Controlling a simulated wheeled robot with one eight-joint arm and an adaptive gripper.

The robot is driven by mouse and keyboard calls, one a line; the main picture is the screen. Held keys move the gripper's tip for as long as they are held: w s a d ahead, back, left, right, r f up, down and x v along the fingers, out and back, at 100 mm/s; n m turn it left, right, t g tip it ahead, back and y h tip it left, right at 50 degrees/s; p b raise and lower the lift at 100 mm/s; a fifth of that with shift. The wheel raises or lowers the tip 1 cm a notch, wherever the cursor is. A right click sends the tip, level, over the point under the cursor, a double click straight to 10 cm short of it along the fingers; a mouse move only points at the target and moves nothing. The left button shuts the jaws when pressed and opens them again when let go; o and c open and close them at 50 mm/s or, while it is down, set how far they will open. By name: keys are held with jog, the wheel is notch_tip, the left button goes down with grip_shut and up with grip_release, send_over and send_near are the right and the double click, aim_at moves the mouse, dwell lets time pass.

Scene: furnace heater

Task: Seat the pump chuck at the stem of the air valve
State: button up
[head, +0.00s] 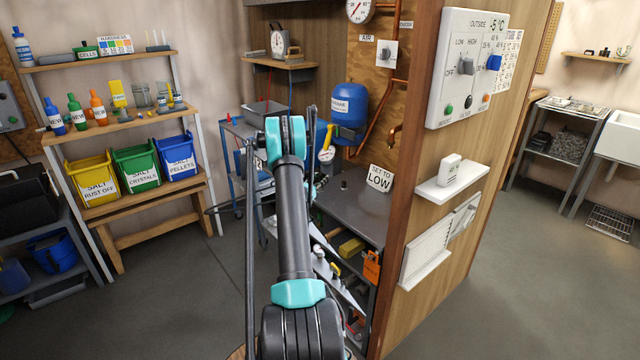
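My arm reaches away from the camera up the middle of the head view. My gripper (312,145) is at its far end, mostly hidden behind the teal-banded arm, so its fingers cannot be made out. A small round white gauge with yellow parts (326,155) shows right beside the gripper, in front of the tank. I cannot tell whether it belongs to the pump. The pump chuck and the air valve's stem cannot be clearly picked out.
A grey bench (350,212) bears a small dark knob (344,185) and a "SET TO LOW" sign (380,179). A wooden partition (440,240) with a control panel (470,68) stands close on the right. A blue cart (236,130) stands behind the arm.

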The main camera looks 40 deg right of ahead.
grip_shut()
dwell(0.4)
